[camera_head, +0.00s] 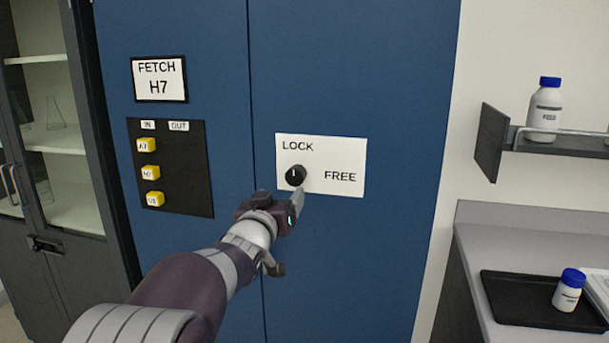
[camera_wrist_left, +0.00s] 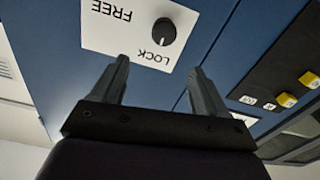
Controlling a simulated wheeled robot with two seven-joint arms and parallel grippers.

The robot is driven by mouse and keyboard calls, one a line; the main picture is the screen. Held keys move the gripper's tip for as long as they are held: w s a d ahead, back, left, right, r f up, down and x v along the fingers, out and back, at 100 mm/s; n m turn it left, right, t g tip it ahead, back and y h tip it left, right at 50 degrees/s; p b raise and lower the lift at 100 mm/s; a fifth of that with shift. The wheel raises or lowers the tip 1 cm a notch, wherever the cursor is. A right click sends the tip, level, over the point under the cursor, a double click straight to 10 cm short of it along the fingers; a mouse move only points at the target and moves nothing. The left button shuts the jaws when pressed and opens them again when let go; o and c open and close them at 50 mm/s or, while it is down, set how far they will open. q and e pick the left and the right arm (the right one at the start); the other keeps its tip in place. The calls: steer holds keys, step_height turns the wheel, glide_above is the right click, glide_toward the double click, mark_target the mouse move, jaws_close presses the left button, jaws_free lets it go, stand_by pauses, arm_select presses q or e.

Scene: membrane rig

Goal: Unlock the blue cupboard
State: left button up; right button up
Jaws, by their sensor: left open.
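The blue cupboard (camera_head: 350,70) stands upright in front of me with its doors shut. On its right door is a white plate (camera_head: 320,150) marked LOCK at the upper left and FREE at the right. A round black knob (camera_head: 295,176) sits on the plate below LOCK, its white mark pointing up toward LOCK. The knob also shows in the left wrist view (camera_wrist_left: 163,31), beyond the fingertips. My left gripper (camera_head: 297,198) is open and empty, just below and in front of the knob; in the wrist view (camera_wrist_left: 160,72) the fingers are apart from it. My right gripper is out of view.
The left door bears a FETCH H7 sign (camera_head: 159,79) and a black panel (camera_head: 190,180) with yellow tags. A glass-door cabinet (camera_head: 55,120) stands left. At right are a shelf with a bottle (camera_head: 544,110) and a counter with a black tray (camera_head: 520,310) and a small bottle (camera_head: 568,292).

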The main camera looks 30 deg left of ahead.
mark_target(294, 177)
arm_select(q)
steer(key=x, duration=0.3)
steer(key=p+x, duration=0.1)
steer(key=x, duration=0.3)
steer(key=p+x, duration=0.1)
steer(key=x, duration=0.2)
steer(key=shift+w+a+f, duration=0.35)
steer(key=shift+w+a+r, duration=0.15)
steer(key=shift+w, duration=0.3)
steer(key=shift+w+a+f, duration=0.1)
steer(key=shift+w+f, duration=0.1)
steer(key=shift+w, duration=0.15)
steer(key=shift+s, duration=0.1)
steer(key=c, duration=1.1)
